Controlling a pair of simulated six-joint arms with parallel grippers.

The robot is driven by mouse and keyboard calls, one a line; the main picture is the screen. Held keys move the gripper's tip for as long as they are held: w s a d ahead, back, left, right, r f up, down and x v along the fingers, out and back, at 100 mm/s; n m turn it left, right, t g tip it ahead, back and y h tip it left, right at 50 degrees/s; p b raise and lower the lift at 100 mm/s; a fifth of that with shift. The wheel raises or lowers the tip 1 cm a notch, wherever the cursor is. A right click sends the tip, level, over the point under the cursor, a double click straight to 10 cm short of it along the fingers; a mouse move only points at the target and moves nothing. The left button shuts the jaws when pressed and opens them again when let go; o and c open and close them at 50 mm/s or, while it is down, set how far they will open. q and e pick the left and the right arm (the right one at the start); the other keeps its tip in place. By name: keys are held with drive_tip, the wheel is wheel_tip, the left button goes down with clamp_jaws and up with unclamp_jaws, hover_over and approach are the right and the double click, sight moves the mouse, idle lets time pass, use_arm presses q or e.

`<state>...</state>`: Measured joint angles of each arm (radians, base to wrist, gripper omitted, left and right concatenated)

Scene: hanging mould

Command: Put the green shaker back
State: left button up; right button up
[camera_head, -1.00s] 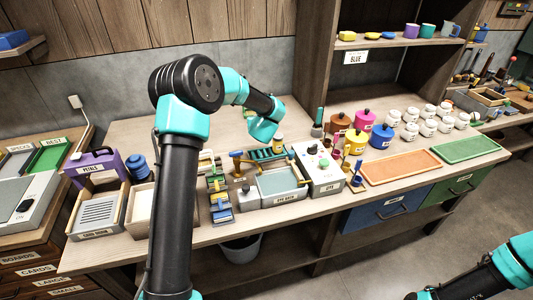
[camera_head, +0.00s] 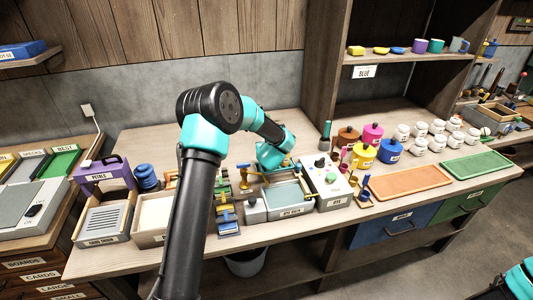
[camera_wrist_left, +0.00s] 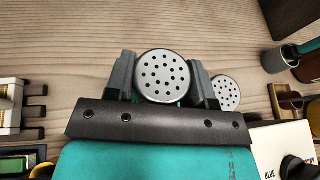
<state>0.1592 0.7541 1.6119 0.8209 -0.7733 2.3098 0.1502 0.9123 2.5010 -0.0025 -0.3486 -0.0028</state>
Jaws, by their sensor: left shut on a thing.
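A shaker with a round, perforated metal lid (camera_wrist_left: 163,77) sits between the fingers of my left gripper (camera_wrist_left: 163,84) in the left wrist view. I see it from above; its body is mostly hidden, with a little green at the lid's lower edge. A second shaker with a similar perforated lid (camera_wrist_left: 226,93) stands just right of the right finger, its body hidden too. In the head view my left gripper (camera_head: 274,164) is low over the back of the bench, behind the grey tray, and its fingers are hidden. My right gripper is out of view.
The grey tray (camera_head: 287,208) and a white control box (camera_head: 327,188) stand in front of the left gripper. Lidded pots, including a yellow one (camera_head: 363,155), stand to the right. An orange tray (camera_head: 410,181) lies near the front edge. The bench behind is fairly clear.

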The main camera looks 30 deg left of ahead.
use_arm(q)
drive_tip(key=shift+f, duration=1.85)
drive_tip(key=o, duration=0.9)
drive_tip(key=shift+f, duration=0.1)
drive_tip(key=v, duration=1.2)
